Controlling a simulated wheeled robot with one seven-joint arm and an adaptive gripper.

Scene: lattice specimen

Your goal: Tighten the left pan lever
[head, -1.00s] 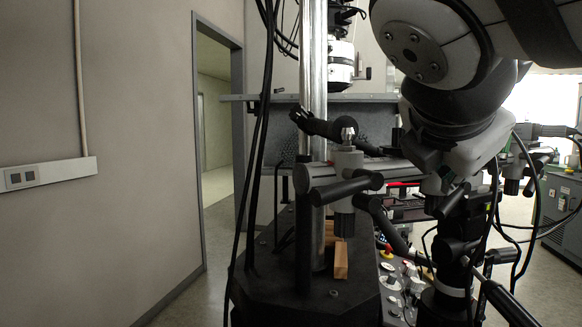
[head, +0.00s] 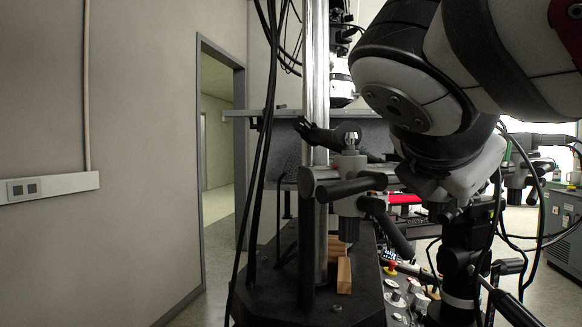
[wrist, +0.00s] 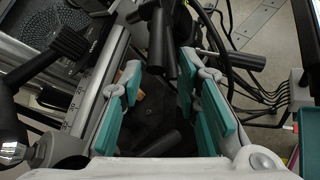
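A grey clamp (head: 349,162) sits on the steel column (head: 315,90). Black levers stick out of it: one points left and slightly down (head: 347,188), and another slants down to the right (head: 392,228). In the wrist view, my gripper (wrist: 160,75) has its two teal-padded fingers wide apart, with nothing gripped. A black lever (wrist: 158,42) stands just beyond and between the fingertips, apart from the pads as far as I can see. Another black lever (wrist: 228,58) lies to the right of the right finger. I cannot tell which is the left pan lever.
Black cables (head: 262,150) hang left of the column. Wooden blocks (head: 344,272) stand on the dark base (head: 310,310). A scaled rail (wrist: 92,85) runs close to the left finger in the wrist view. A control panel with knobs (head: 400,295) is at lower right.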

